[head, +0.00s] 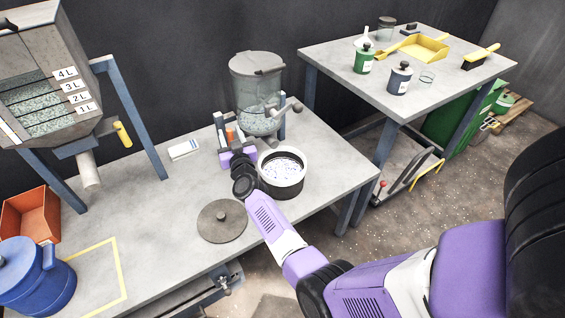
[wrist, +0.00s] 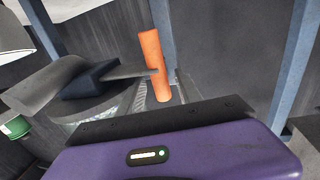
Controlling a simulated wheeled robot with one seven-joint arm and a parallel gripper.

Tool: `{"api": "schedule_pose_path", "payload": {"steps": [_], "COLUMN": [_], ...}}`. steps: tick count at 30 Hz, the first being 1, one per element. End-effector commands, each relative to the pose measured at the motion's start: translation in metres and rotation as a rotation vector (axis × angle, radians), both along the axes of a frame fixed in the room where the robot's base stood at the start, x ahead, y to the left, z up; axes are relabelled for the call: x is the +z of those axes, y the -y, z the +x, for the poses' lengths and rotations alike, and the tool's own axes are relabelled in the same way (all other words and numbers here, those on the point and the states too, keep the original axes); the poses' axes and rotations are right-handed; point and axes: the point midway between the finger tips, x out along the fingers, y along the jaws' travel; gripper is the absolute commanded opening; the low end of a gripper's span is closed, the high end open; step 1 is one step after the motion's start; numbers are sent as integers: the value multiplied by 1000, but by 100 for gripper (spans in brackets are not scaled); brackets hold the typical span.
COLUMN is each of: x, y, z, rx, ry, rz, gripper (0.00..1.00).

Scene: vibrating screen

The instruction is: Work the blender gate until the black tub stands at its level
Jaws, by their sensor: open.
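The blender (head: 257,80) is a grey translucent lidded vessel at the back of the bench. The black tub (head: 283,188), with a pale rim, stands upright below and in front of its outlet. Pale, purple-flecked material shows inside the tub, below the rim; I cannot make out a level mark. The orange gate handle (head: 230,134) is upright left of the blender. It also shows in the wrist view (wrist: 155,65), at the end of a grey lever. My gripper (head: 223,134) is open around or close beside the handle; contact is not clear.
A round grey lid (head: 222,221) lies left of the tub. A hopper (head: 40,75) with litre marks, an orange bin (head: 30,213) and a blue jug (head: 35,278) are at the left. A second table (head: 440,75) holds jars and a yellow dustpan (head: 425,47).

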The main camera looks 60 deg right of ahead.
Motion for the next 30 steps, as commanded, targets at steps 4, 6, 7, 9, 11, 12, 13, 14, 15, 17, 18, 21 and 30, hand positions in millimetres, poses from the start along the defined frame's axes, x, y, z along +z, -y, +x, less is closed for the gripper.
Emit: {"api": "schedule_pose_path", "payload": {"steps": [4,6,7,9,11,12,13,14,15,17,18,21,30], "x": [2,3,3,4,4,4,4,4,3,3,3,2,0], "y": [-5,-10,-12,-16,-20,-22,-24,-26,-28,-32,-34,-38,-41], "z": [-5,-10,-12,-16,-20,-23,-25,-27,-30,-34,-36,-42,-44], "rx": [1,1,1,2,3,2,1,2,2,1,2,0,0], "ry": [-2,-3,-3,-1,-1,-2,-2,-1,-2,-2,-2,-1,1], "rz": [1,0,0,0,0,-1,-1,0,1,-1,-1,0,0], "gripper": [41,41,41,41,41,41,41,41,41,41,41,41,41]}}
